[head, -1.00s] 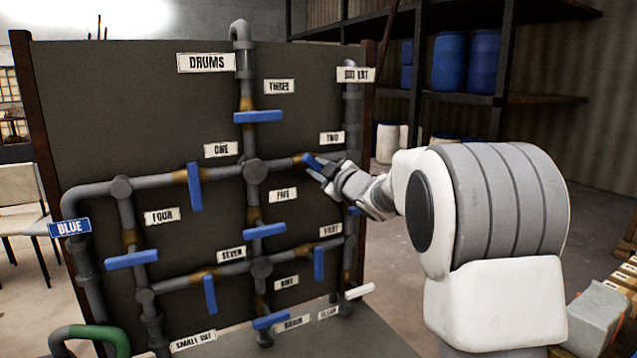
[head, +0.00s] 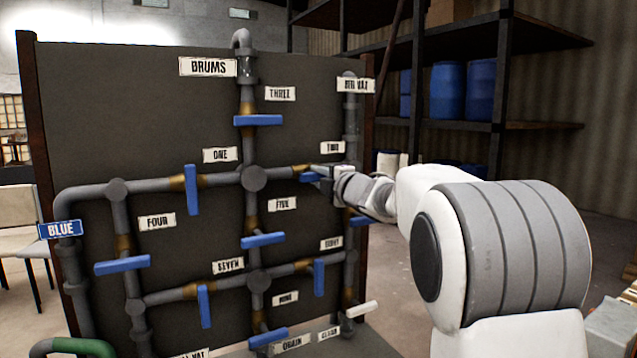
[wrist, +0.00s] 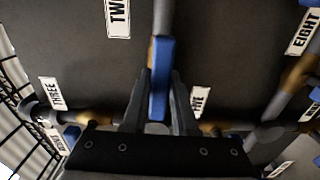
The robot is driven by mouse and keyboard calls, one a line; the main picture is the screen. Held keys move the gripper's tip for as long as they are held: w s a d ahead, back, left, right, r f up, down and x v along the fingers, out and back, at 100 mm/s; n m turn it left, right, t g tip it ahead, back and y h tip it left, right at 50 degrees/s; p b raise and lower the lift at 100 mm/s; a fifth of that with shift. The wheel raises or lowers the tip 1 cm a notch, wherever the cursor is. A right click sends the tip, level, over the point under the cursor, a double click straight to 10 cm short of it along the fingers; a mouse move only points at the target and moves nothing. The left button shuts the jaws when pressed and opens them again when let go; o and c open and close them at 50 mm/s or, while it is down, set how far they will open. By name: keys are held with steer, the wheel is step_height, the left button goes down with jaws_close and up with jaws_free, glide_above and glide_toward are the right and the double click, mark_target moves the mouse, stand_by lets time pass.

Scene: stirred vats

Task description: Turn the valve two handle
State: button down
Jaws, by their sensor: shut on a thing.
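The blue handle of valve two (head: 309,177) sits at the right of the pipe board, below the label TWO (head: 332,147). My gripper (head: 318,174) reaches it from the right and partly hides it. In the wrist view the blue handle (wrist: 161,78) stands between the two fingers of my gripper (wrist: 160,92), which are shut on it. The label TWO (wrist: 118,18) shows there at the upper left. In the head view the handle looks close to level, but its far end is hidden by the gripper.
Other blue handles stand nearby: three (head: 258,120), five (head: 263,240) and eight (head: 319,277). A shelf with blue drums (head: 448,92) stands behind to the right. Open floor lies right of the board.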

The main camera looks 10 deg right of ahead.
stand_by(0.4)
steer(key=c, duration=0.7)
jaws_free()
steer(key=shift+s, duration=0.1)
steer(key=v, duration=1.7)
steer(key=shift+s, duration=0.1)
